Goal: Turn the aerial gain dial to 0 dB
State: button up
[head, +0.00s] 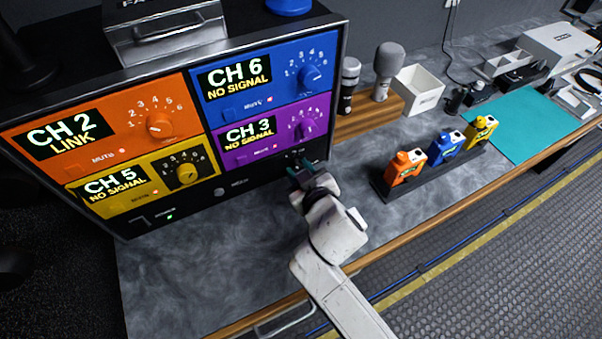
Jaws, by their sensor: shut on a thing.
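The receiver rack (205,196) stands at the left of the bench with four coloured channel panels and a black strip along its bottom. My gripper (297,172) is at the right end of that strip, below the purple CH 3 panel. It is shut on a small knob there, taken to be the aerial gain dial, which the fingers and wrist almost wholly hide. Small white marks show just above the fingers, too small to read. The dial's pointer and setting cannot be seen.
Channel knobs sit close above, the nearest on the purple panel (270,132). To the right stand two microphones (388,62) on a wooden base, a white box (416,90) and a black rack (408,184) with orange, blue and yellow packs. The grey bench front is clear.

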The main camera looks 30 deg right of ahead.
dwell(0.3)
jog(key=o, duration=1.1)
jog(key=shift+c, duration=0.2)
jog(key=b+v, duration=0.1)
jog(key=v, duration=0.9)
jog(key=shift+s+a, duration=0.15)
jog(key=shift+s, duration=0.25)
jog(key=shift+r, duration=0.1)
